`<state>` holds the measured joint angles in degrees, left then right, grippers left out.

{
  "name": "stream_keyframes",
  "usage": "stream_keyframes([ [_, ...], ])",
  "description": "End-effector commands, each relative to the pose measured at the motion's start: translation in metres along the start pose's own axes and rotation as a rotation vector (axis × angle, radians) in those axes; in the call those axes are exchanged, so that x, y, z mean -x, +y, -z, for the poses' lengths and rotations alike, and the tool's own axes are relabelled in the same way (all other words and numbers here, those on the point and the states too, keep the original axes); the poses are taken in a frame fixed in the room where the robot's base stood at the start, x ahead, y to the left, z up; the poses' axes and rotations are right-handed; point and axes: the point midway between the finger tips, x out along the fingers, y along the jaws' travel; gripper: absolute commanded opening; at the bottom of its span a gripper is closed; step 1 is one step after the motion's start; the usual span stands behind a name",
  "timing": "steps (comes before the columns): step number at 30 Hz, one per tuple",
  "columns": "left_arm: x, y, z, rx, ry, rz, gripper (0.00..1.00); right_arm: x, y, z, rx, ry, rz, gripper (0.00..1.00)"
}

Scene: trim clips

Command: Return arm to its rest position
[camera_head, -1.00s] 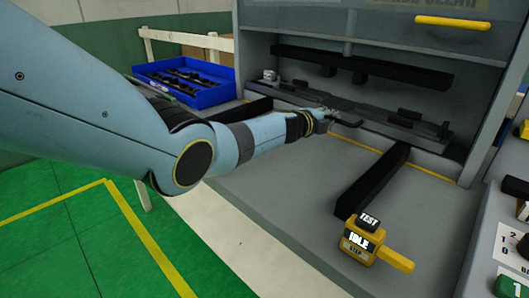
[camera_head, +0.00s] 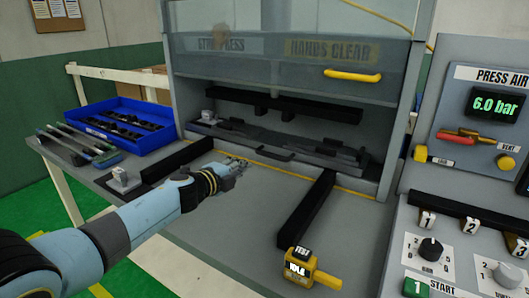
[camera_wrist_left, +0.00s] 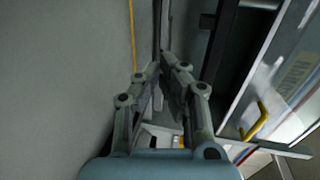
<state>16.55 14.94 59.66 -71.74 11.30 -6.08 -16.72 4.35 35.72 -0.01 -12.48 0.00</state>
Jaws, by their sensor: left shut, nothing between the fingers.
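My left arm (camera_head: 130,225) reaches in from the lower left. My left gripper (camera_head: 240,165) is over the grey bench (camera_head: 215,235), in front of the press opening and left of the black bar. Its fingers come together at the tips, with nothing seen between them; the wrist view also shows the gripper (camera_wrist_left: 163,62) shut and empty. The dark fixture in the press (camera_head: 270,140) lies beyond the fingertips, and the gripper looks apart from it. My right gripper is in neither view.
The press guard (camera_head: 290,75) with its yellow handle (camera_head: 352,76) is raised. A black bar (camera_head: 308,210) and a yellow-handled switch box (camera_head: 298,268) stand right of the gripper. A blue tray (camera_head: 85,125) is at the left. A control panel (camera_head: 440,215) fills the right.

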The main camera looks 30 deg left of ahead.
Motion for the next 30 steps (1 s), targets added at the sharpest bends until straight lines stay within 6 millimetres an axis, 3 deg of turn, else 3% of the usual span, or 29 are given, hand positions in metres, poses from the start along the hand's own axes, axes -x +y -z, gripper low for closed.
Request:
stream_keyframes([
  [7,0.007,-0.001,-0.002,0.032,-0.034,0.013,0.00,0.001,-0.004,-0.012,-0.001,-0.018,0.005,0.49],
  [11,0.038,-0.007,-0.013,0.196,-0.189,0.057,0.00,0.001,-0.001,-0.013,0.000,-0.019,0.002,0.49],
  [14,0.088,-0.001,-0.022,0.434,-0.375,0.058,0.00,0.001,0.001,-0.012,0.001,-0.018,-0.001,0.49],
  [16,0.133,0.012,-0.021,0.628,-0.503,0.014,0.00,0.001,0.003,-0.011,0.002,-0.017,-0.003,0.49],
  [21,0.234,0.049,0.013,0.998,-0.714,-0.204,0.00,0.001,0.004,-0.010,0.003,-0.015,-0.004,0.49],
  [24,0.274,0.059,0.036,1.114,-0.769,-0.322,0.00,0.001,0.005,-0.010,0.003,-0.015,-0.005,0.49],
  [30,0.334,0.066,0.075,1.245,-0.825,-0.516,0.00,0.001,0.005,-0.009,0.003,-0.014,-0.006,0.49],
])
